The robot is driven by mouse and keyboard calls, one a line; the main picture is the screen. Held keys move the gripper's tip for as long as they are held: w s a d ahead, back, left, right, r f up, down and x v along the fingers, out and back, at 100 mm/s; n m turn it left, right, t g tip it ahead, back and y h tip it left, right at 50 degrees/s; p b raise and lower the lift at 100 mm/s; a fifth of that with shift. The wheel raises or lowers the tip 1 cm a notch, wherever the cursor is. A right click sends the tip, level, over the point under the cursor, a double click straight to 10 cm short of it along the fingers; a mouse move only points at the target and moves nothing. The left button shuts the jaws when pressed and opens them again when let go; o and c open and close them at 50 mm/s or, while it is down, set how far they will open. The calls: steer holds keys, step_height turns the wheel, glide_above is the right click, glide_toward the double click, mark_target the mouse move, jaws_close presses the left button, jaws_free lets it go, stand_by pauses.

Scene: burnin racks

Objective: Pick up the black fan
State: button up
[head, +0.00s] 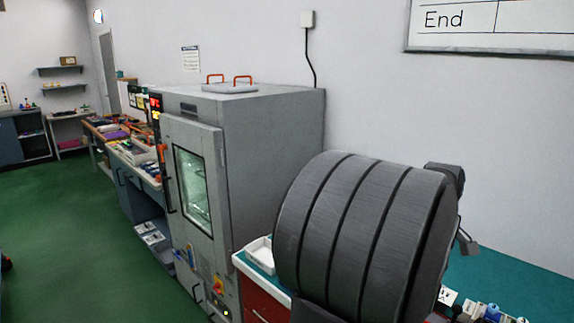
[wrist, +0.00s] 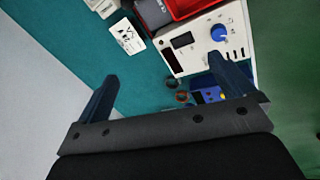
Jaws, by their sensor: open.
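I cannot make out the black fan for certain in either view. A dark grey object (wrist: 153,14) is partly cut off at the top edge of the wrist view, beside a red bin; I cannot tell what it is. My gripper (wrist: 163,68) is open and empty above the teal bench top (wrist: 140,90), its two blue fingers spread wide. In the head view my large dark arm link covers much of the bench at the right, and the gripper cannot be made out clearly there.
A white instrument with a blue knob (wrist: 219,33), the red bin (wrist: 190,8), a white card (wrist: 126,37) and a blue device (wrist: 208,95) lie on the bench. A tall grey chamber (head: 245,140) stands left of my arm, with a white tray (head: 260,254) near it.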

steer(key=c, duration=1.3)
steer(key=s+d+f+m+g+y, duration=0.1)
steer(key=s+d+m, duration=0.6)
steer(key=d+m, duration=0.45)
steer(key=s+d+f+m+g+y, duration=0.1)
steer(key=s+d+m, duration=0.6)
steer(key=d+m, duration=0.45)
step_height(320, 180, down, 12)
steer(key=shift+s+d+r, duration=0.1)
steer(key=shift+s+r, duration=0.05)
steer(key=shift+r, duration=0.05)
steer(key=shift+s+a+f, duration=0.1)
steer(key=shift+a+f, duration=0.05)
steer(key=shift+f, duration=1.2)
steer(key=shift+s+a+f, duration=0.1)
steer(key=shift+a+f, duration=0.05)
steer(key=shift+f, duration=1.15)
